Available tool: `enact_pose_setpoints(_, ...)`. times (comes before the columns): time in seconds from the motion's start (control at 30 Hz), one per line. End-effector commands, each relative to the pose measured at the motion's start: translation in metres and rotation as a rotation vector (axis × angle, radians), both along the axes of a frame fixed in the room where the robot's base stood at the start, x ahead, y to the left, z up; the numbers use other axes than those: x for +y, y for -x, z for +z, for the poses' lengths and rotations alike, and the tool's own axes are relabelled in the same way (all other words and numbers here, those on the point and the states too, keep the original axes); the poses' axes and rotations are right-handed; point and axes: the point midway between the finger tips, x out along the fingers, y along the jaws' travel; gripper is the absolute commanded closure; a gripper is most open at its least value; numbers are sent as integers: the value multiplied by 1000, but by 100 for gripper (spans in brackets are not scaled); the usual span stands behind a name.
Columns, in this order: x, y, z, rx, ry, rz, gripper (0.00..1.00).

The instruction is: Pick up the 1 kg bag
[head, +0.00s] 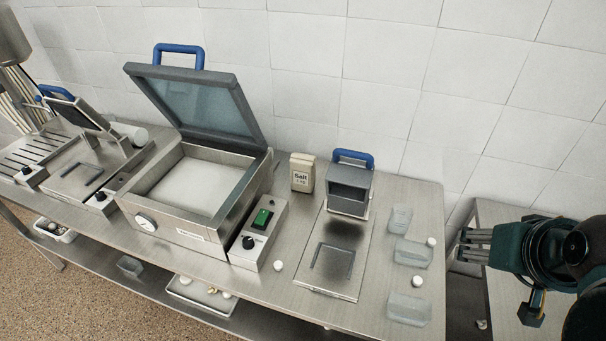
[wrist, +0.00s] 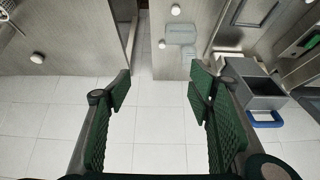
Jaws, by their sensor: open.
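The 1 kg bag (head: 303,172) is a small cream-coloured pack with dark "Salt" lettering. It stands upright on the steel counter against the tiled wall, between the large open-lidded machine and the small blue-handled press. My gripper (head: 474,246) is at the far right of the head view, beyond the counter's right end and well apart from the bag. In the wrist view its two green ribbed fingers (wrist: 161,88) are spread open with nothing between them.
The press (head: 350,188) stands just right of the bag, and the large machine (head: 190,190) with its raised lid is to the left. Clear containers (head: 411,252) and small white balls (head: 417,281) sit at the counter's right end. A gap separates this counter from the right-hand one.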

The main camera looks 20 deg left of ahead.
Motion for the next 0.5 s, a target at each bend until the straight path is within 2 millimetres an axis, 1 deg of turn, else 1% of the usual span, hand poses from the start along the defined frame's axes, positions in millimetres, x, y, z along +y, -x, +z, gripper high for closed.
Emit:
enact_pose_setpoints(0.37,14,-24,22,33,32,77,48)
enact_pose_setpoints(0.5,22,-38,34,51,50,122,48)
